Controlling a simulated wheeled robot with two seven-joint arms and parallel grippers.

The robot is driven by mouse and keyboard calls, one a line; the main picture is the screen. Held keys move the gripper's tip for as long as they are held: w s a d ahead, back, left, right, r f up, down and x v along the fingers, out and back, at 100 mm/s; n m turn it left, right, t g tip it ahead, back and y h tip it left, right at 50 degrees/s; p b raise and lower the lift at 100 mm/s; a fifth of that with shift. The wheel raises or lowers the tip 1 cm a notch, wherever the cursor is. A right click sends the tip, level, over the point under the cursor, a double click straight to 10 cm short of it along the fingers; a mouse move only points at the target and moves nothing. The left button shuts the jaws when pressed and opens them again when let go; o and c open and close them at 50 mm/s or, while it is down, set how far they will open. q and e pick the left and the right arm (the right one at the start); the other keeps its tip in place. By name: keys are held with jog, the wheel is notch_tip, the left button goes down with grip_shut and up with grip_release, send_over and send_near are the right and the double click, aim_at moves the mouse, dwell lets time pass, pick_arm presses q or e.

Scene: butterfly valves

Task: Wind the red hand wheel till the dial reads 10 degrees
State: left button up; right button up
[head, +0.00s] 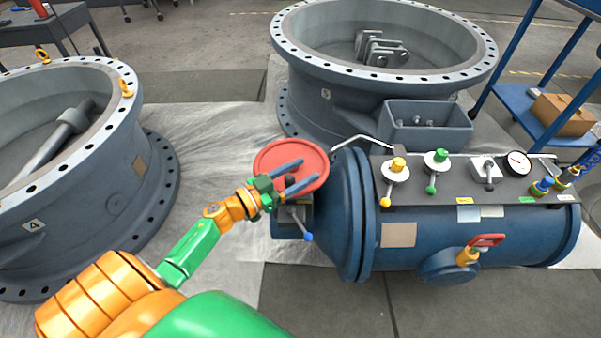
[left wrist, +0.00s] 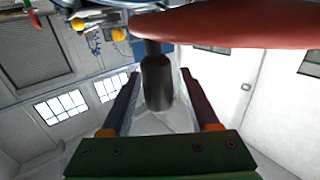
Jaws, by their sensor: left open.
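The red hand wheel (head: 268,158) lies on top of the small gearbox at the left end of the blue cylinder. In the left wrist view its red rim (left wrist: 240,25) crosses the top. My left gripper (head: 309,171) reaches over the wheel, its two fingers apart. A dark handle knob (left wrist: 157,82) on the wheel stands between the open fingers (left wrist: 160,73), with visible gaps on both sides. A round white gauge (head: 517,163) with a black rim sits at the panel's right; its reading is too small to tell. My right gripper is not in view.
A blue-tipped lever (head: 307,235) sticks out below the wheel. Yellow and green knobs (head: 396,165) stand on the panel to the right. Large valve bodies stand at left (head: 150,165) and behind (head: 340,95). A grey bin (head: 460,135) is behind the panel.

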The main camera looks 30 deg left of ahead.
pick_arm(q)
grip_shut()
dwell(1.4)
